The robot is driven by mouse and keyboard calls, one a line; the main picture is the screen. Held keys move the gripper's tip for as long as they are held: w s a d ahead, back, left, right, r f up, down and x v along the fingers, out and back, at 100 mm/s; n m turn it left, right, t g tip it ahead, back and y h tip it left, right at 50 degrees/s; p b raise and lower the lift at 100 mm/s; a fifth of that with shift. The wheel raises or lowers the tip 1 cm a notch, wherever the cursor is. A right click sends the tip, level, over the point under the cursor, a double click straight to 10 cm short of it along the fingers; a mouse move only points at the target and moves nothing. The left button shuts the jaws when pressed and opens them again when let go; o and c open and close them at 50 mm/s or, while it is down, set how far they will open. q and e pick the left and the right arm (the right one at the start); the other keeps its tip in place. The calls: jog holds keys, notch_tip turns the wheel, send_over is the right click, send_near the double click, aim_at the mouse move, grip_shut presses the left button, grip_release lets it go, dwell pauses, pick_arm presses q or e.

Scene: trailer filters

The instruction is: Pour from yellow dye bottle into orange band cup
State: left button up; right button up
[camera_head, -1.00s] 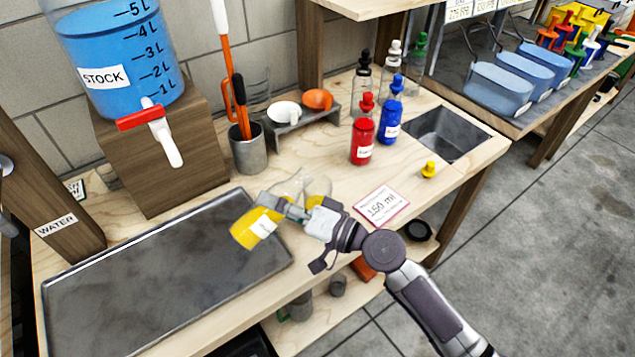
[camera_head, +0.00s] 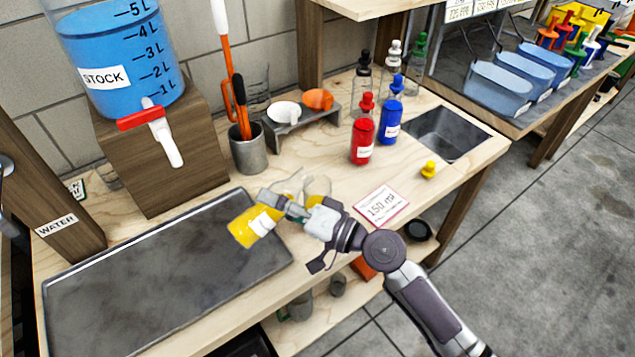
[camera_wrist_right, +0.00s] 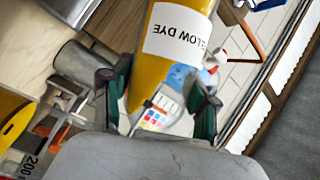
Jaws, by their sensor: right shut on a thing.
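In the right wrist view a yellow disc (camera_wrist_right: 12,126) shows at the left edge beside "200" markings. My left gripper is out of view.
A yellow cap (camera_head: 429,170) and a "150 ml" card (camera_head: 381,206) lie on the worktop. Red (camera_head: 362,141) and blue (camera_head: 389,123) bottles stand behind them. The grey tray (camera_head: 100,300) is bare. A blue stock tank (camera_head: 125,75) stands at the back left.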

jog(key=shift+r+m, duration=0.25)
jog(key=shift+m, duration=0.05)
dwell(0.6)
jog(key=shift+w+d+r+m+t+y+b, duration=0.2)
jog(key=shift+d+r+m+t+y+b, duration=0.1)
jog(key=shift+r+m+t+b, duration=0.4)
dwell(1.7)
jog(key=shift+r+m, duration=0.25)
jog(key=shift+m, duration=0.35)
dwell(0.8)
